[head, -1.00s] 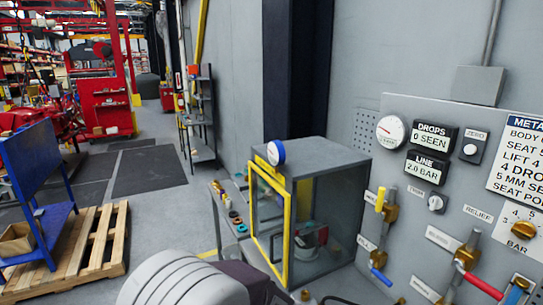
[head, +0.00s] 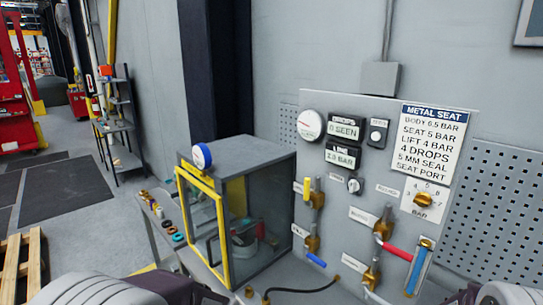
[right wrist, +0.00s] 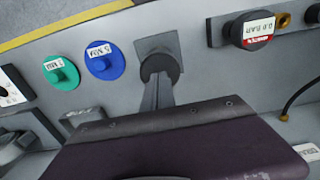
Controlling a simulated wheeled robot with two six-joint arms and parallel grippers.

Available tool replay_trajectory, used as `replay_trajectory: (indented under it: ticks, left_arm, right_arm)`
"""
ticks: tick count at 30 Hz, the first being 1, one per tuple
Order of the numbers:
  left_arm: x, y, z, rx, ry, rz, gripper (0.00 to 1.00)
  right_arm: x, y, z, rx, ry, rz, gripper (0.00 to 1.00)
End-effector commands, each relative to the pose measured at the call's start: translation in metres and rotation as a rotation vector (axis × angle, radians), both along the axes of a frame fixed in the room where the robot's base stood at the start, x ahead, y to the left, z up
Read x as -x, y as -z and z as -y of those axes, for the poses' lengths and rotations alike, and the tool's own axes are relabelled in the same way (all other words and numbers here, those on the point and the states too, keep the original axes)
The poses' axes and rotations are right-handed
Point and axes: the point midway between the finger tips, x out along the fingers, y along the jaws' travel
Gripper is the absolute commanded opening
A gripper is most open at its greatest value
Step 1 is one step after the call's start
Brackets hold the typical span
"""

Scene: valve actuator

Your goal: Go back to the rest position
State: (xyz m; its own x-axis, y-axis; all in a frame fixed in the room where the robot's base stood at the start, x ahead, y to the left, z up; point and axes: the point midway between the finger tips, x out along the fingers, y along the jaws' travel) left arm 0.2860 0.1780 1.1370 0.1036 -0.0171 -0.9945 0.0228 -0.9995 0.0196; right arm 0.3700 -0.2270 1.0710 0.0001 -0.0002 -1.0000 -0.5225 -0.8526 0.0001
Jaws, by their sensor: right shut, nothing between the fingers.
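My left arm's grey link and purple wrist part (head: 150,287) show at the bottom left edge of the head view. A dark piece reaches right from it, and its jaw state is unclear. My right arm shows only as a small purple and white part at the bottom right of that view. In the right wrist view, the purple body of my right gripper (right wrist: 158,92) fills the lower middle. Its narrow grey fingers are shut and empty, in front of a black round fitting on a square grey plate.
A glass-sided cabinet (head: 248,160) with a yellow-framed door stands in the middle. The valve panel (head: 345,205) with gauge and hoses is to its right.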

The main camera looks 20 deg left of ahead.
Motion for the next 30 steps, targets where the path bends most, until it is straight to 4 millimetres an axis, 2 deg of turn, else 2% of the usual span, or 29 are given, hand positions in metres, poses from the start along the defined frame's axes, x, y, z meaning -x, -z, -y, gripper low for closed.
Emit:
replay_trajectory:
  ticks: [2,3,5,7,10,12,14,17,30]
  left_arm:
    - [0.000,0.016,0.000,0.000,0.000,0.001,0.36]
    - [0.000,0.032,0.000,0.000,0.000,0.001,0.36]
    - [0.000,0.057,0.000,0.000,0.000,0.000,0.36]
    - [0.000,0.079,0.000,0.000,0.000,-0.001,0.36]
    - [0.000,0.097,0.000,0.000,0.000,-0.001,0.36]
    - [0.000,0.094,0.000,0.000,0.000,-0.001,0.36]
    - [0.000,0.089,0.000,0.000,0.000,0.000,0.36]
    - [0.000,0.088,0.000,0.000,0.000,0.001,0.36]
    - [0.000,0.088,0.000,0.000,0.000,0.000,0.36]
  right_arm:
    - [-0.005,0.009,-0.004,0.002,-0.015,0.021,0.00]
    - [-0.011,0.012,-0.009,0.006,-0.033,0.058,0.00]
    - [-0.008,0.014,-0.021,0.009,-0.066,0.106,0.00]
    - [0.010,0.016,-0.034,0.009,-0.138,0.141,0.00]
    - [0.046,0.021,-0.047,0.010,-0.288,0.158,0.00]
    - [0.074,0.021,-0.050,0.011,-0.404,0.135,0.00]
    - [0.087,0.022,-0.049,0.008,-0.478,0.102,0.00]
    - [0.085,0.022,-0.049,0.010,-0.529,0.105,0.00]
    - [0.085,0.022,-0.049,0.011,-0.527,0.106,0.00]
